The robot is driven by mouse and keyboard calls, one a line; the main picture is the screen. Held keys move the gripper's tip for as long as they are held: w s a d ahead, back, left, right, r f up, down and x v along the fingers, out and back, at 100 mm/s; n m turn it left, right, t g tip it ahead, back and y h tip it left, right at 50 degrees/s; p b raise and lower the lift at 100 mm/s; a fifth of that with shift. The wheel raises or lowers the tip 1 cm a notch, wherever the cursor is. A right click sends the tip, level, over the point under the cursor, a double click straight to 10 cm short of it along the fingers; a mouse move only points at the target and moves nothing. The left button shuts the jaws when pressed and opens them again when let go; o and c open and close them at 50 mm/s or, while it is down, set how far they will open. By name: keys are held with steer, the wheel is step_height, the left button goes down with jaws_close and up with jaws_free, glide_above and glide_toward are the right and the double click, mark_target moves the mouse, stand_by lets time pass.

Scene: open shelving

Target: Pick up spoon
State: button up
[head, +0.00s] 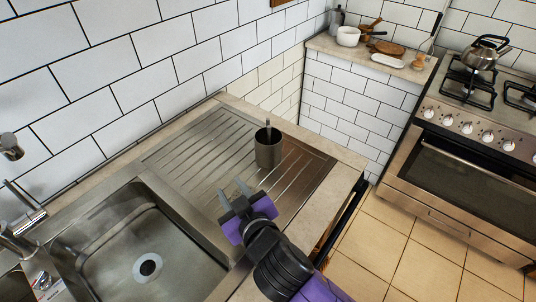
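A grey metal cup (269,152) stands upright on the ribbed steel drainboard (185,160) beside the sink. A thin utensil handle (268,124), likely the spoon, sticks up just above the cup's rim. The rest of it is hidden inside the cup. My gripper (233,189) is over the front part of the drainboard, to the left of and nearer than the cup. Its two fingers are apart with nothing between them. It does not touch the cup.
A steel sink basin (120,235) with a tap (25,218) lies at the left. A white tiled wall (110,80) runs behind the counter. A stove (470,150) with a kettle (481,55) is at the right. A far counter holds a white bowl (348,36). The drainboard around the cup is clear.

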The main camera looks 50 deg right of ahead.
steer(key=w+d+r+m+g+h+b, duration=0.2)
steer(key=w+d+r+m+g+h, duration=0.1)
steer(key=d+r+m+g+h, duration=0.25)
steer(key=m+g+h, duration=0.2)
steer(key=m+g, duration=0.2)
steer(key=m, duration=0.3)
glide_toward(270, 131)
steer(key=d, duration=0.1)
steer(key=x, duration=0.3)
steer(key=shift+w+f+m, duration=0.2)
steer(key=shift+m, duration=0.05)
steer(key=shift+f+p+x, duration=0.15)
steer(key=shift+p+x, duration=0.05)
steer(key=shift+x, duration=1.05)
steer(key=shift+f+p+x, duration=0.15)
steer(key=shift+f+x, duration=0.05)
steer(key=shift+x, duration=1.05)
steer(key=shift+w+a, duration=0.1)
steer(key=shift+a, duration=0.05)
jaws_close()
